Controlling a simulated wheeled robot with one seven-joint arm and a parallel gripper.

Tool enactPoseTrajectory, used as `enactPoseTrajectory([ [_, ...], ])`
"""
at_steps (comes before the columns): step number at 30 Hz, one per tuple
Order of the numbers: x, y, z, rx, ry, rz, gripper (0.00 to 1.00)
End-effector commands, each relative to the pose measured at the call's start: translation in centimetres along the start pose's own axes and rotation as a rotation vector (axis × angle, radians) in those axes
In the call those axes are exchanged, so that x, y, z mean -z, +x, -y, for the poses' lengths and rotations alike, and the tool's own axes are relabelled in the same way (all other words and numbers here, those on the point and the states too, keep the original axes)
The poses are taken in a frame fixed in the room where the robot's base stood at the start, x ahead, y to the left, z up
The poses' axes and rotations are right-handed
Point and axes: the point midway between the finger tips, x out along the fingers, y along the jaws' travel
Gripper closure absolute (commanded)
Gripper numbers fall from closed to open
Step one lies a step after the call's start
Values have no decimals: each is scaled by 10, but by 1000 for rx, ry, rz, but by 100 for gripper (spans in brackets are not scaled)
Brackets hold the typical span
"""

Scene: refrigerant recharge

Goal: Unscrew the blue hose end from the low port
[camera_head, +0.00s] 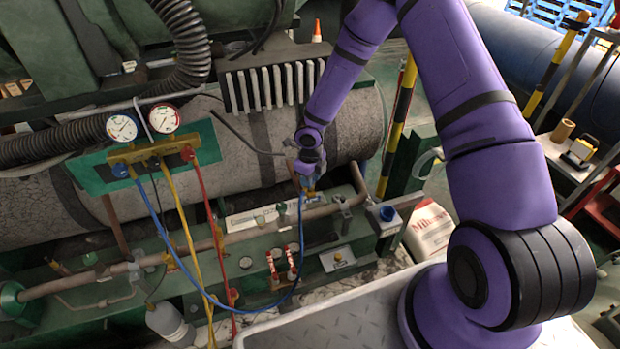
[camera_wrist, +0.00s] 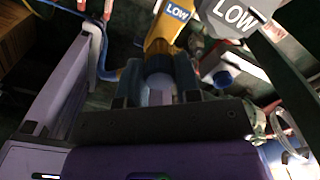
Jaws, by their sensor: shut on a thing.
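My gripper (camera_head: 308,180) is above the pipe on the green skid, and it also shows in the wrist view (camera_wrist: 157,88). Its two dark fingers are shut on the blue hose end, mostly hidden between them. The blue hose (camera_head: 301,235) hangs from the gripper and loops left to the gauge manifold; in the wrist view the blue hose (camera_wrist: 104,66) comes in at the left. A yellow fitting labelled LOW (camera_wrist: 168,32) lies just beyond the fingertips, in line with them. I cannot tell whether the threads are still engaged.
The manifold (camera_head: 150,153) with two gauges also carries a yellow hose (camera_head: 182,215) and a red hose (camera_head: 208,215). A grey LOW tag (camera_wrist: 236,14) is close to the right of the fitting. A blue cap (camera_wrist: 222,79) is at the right. A white sack (camera_head: 430,228) stands right of the skid.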

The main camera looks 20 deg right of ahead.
Motion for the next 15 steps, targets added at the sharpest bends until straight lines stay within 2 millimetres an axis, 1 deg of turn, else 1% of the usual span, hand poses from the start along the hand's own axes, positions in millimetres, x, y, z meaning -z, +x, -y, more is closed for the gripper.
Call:
enactPoseTrajectory([
  [5, 0, 0, 0, -1, -22, 1, 92],
  [12, 0, 0, 0, -2, -264, 2, 92],
  [15, 0, 0, 0, -1, -310, 1, 92],
])
